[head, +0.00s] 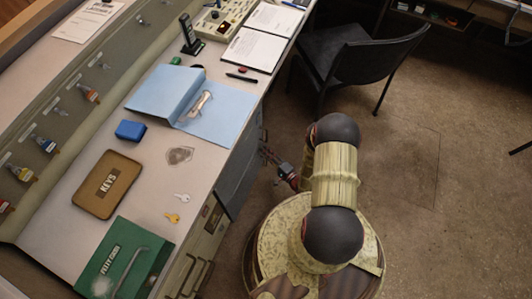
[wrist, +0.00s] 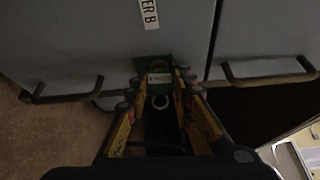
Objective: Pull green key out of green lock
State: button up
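A green lock (wrist: 154,66) with a small pale label is on the grey cabinet front, ahead of my fingertips in the wrist view. A pale ring (wrist: 160,102) shows just below it, between my fingers; it may be the key's head, but its colour and shaft are too dark to tell. My gripper (wrist: 161,82) is open, with a yellow-padded finger on each side of the lock and ring. I see no clear contact. In the head view my gripper (head: 287,173) is low beside the cabinet, mostly dark, and the lock is hidden.
Grey fronts with dark handles (wrist: 68,90) flank the lock. On the desk lie a green box (head: 125,260), a brown KEYS case (head: 107,185), two loose keys (head: 172,217), a blue folder (head: 215,118) and a blue box (head: 130,130).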

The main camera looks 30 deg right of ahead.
jog(key=o, duration=0.5)
jog(key=shift+c, duration=0.6)
grip_shut()
dwell(0.5)
